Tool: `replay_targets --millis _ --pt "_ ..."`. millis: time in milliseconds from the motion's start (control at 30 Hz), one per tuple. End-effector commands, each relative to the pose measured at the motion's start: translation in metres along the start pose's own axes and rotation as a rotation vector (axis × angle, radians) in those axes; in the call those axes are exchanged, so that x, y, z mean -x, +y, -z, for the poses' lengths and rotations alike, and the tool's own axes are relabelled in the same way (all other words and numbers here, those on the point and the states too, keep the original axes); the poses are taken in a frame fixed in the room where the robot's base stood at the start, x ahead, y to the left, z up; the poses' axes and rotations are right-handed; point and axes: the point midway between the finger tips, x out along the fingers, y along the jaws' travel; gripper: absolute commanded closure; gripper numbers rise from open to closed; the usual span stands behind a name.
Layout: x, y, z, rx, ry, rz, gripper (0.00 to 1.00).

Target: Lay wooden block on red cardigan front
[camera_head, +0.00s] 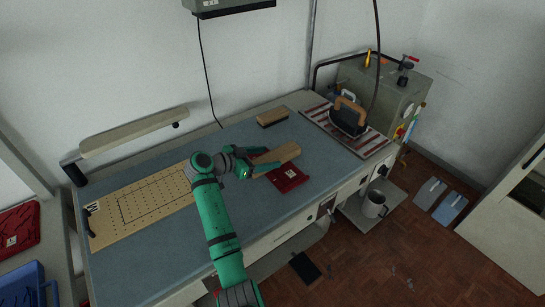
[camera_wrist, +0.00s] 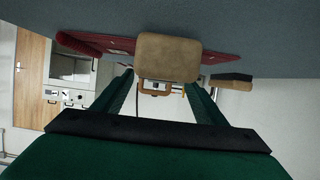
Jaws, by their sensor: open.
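The wooden block (camera_head: 282,156) lies across the red cardigan front (camera_head: 289,180) on the blue-grey table top. Red cloth shows on both long sides of the block. In the wrist view, the block (camera_wrist: 167,57) has its end toward me, with the red cardigan front (camera_wrist: 112,43) beside and behind it. My gripper (camera_head: 263,160) is at the block's near left end. In the wrist view, my gripper's fingers (camera_wrist: 162,82) are apart, one on each side of the block's end. I cannot tell whether a finger touches it.
A wood-backed brush (camera_head: 272,117) lies behind the block. An iron (camera_head: 348,117) stands on a striped pad (camera_head: 371,145) at the right, before a grey boiler (camera_head: 392,92). A tan perforated board (camera_head: 140,205) lies left. Table between board and brush is clear.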

Motion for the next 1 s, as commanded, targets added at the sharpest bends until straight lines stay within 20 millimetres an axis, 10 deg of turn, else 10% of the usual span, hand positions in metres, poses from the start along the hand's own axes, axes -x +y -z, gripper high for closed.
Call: replay_targets --millis 400,1000 --pt "0.071 0.000 0.000 -0.001 0.000 0.001 0.34" --pt "0.080 0.000 0.000 0.000 0.000 0.001 0.34"
